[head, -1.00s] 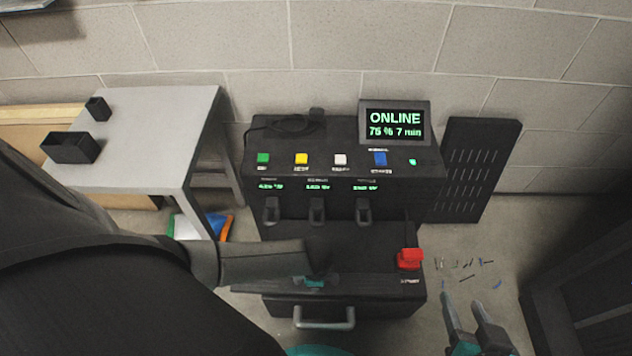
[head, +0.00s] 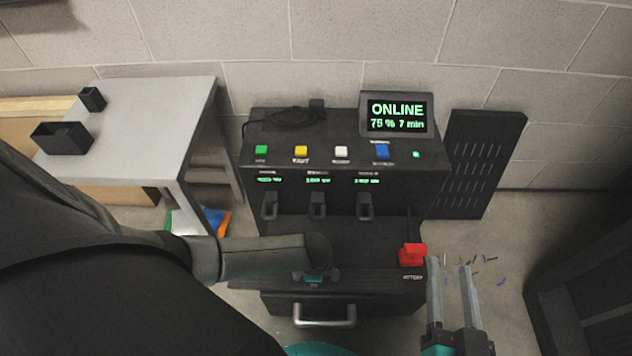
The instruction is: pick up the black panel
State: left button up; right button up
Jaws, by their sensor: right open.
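The black panel (head: 484,160) is a tall dark plate with rows of slots. It leans against the block wall just right of the console, its lower edge at the floor. My right gripper (head: 449,265) is at the lower right, in front of the console's right side. Its two grey fingers are apart with nothing between them, and the panel stands beyond them, not touched. My left arm (head: 262,259) reaches across the front of the console; its dark end shows, but its fingers cannot be made out.
The black console (head: 345,198) has coloured buttons, a lit screen (head: 397,116) and a red block (head: 412,254) at its right edge. Small loose bits (head: 484,259) lie on the floor below the panel. A dark cabinet (head: 590,280) stands right, a grey table (head: 150,110) left.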

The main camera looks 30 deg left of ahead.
pick_arm(q)
jog(key=shift+c, duration=0.2)
grip_shut()
dwell(0.4)
dwell(1.0)
